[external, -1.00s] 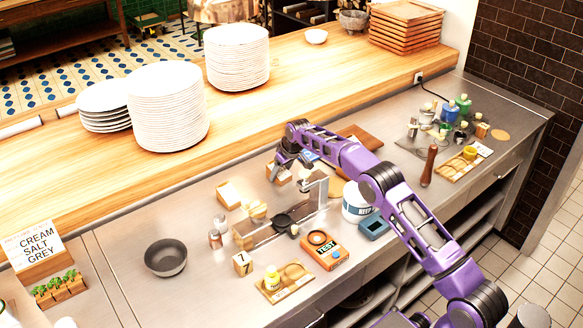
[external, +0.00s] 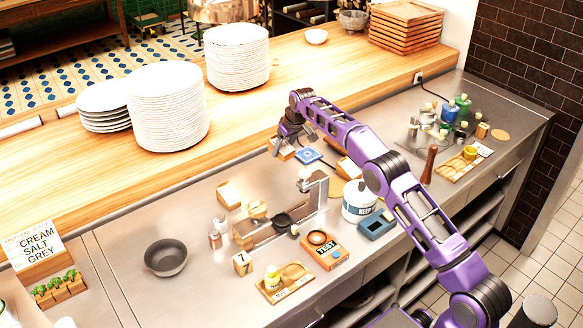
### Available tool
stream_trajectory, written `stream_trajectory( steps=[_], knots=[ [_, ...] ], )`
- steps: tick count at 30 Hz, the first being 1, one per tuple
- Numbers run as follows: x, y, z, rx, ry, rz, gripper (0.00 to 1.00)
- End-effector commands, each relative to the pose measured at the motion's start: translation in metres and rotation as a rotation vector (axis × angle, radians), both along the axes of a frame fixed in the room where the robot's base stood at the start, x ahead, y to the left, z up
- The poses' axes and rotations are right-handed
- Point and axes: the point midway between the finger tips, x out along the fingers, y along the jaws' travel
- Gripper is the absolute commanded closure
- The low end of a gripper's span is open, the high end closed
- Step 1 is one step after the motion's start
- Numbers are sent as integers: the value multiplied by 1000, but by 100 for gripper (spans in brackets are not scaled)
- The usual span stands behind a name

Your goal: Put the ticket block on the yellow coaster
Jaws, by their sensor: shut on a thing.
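My gripper (external: 284,144) is over the back of the steel counter, near the wooden ledge. It is shut on a small wooden block (external: 286,154), which I take to be the ticket block; the fingers hide part of it. The block appears raised off the counter. A blue square coaster (external: 308,155) lies just to its right. A yellowish disc (external: 336,186), partly hidden behind the white tub, may be the yellow coaster. Another tan-yellow disc (external: 500,135) lies at the far right; I cannot tell for certain which is the coaster.
A wooden holder (external: 347,168) stands under my arm. A metal stand (external: 316,190), white tub (external: 358,203), orange TEST device (external: 324,248) and numbered block (external: 243,263) crowd the middle. A grey bowl (external: 166,257) is at left. Plate stacks (external: 168,105) stand on the ledge.

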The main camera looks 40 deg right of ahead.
Motion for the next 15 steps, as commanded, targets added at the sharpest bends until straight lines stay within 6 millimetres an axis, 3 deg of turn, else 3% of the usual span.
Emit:
stream_trajectory(
  steps=[5,8,15],
  knots=[
    [-25,-54,11,-2,3,-18,94],
    [-50,-91,17,-1,5,-26,94],
    [-128,-165,27,-1,5,-49,94]
  ],
)
